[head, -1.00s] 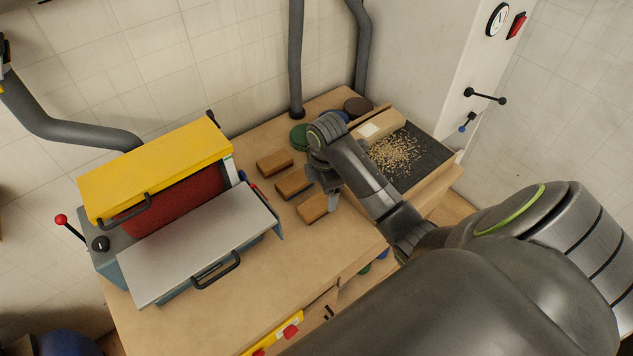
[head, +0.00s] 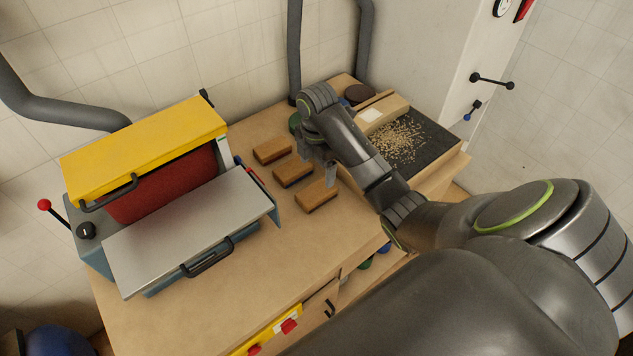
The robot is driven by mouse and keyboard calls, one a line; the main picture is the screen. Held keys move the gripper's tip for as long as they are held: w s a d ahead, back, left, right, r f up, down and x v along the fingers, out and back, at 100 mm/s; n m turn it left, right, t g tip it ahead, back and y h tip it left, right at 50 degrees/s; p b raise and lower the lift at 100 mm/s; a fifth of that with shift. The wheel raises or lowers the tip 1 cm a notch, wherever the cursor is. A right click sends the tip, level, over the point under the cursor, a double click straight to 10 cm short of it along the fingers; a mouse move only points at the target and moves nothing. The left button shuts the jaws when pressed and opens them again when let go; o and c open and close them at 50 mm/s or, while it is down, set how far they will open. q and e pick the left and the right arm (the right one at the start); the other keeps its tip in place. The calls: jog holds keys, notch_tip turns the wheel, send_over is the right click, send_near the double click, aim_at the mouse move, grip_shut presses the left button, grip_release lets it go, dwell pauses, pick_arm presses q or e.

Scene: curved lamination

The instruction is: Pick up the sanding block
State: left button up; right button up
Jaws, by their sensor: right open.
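Three brown sanding blocks lie in a slanted row on the wooden bench: a back one (head: 272,150), a middle one (head: 293,174) and a front one (head: 316,196). My right gripper (head: 319,166) is open and empty, with its fingers pointing down. It is just right of the middle block and behind the front block in the picture. I cannot tell its exact height above the bench. No block is between its fingers. My left gripper is out of view.
A sander with a yellow hood (head: 145,150) and grey metal table (head: 190,228) stands to the left. A dark tray (head: 432,140) with wood shavings is to the right. The bench front (head: 320,240) is clear. A grey hose (head: 294,50) rises behind.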

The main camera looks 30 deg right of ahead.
jog(key=b, duration=0.5)
send_over(315, 192)
jog(key=f, duration=0.5)
jog(key=shift+s+f, duration=0.35)
jog(key=shift+f, duration=0.05)
jog(key=shift+w+f+p, duration=0.1)
jog(key=shift+f+p, duration=0.35)
jog(key=shift+f, duration=0.05)
jog(key=f, duration=0.4)
jog(key=shift+w+f, duration=0.1)
jog(key=shift+w, duration=0.1)
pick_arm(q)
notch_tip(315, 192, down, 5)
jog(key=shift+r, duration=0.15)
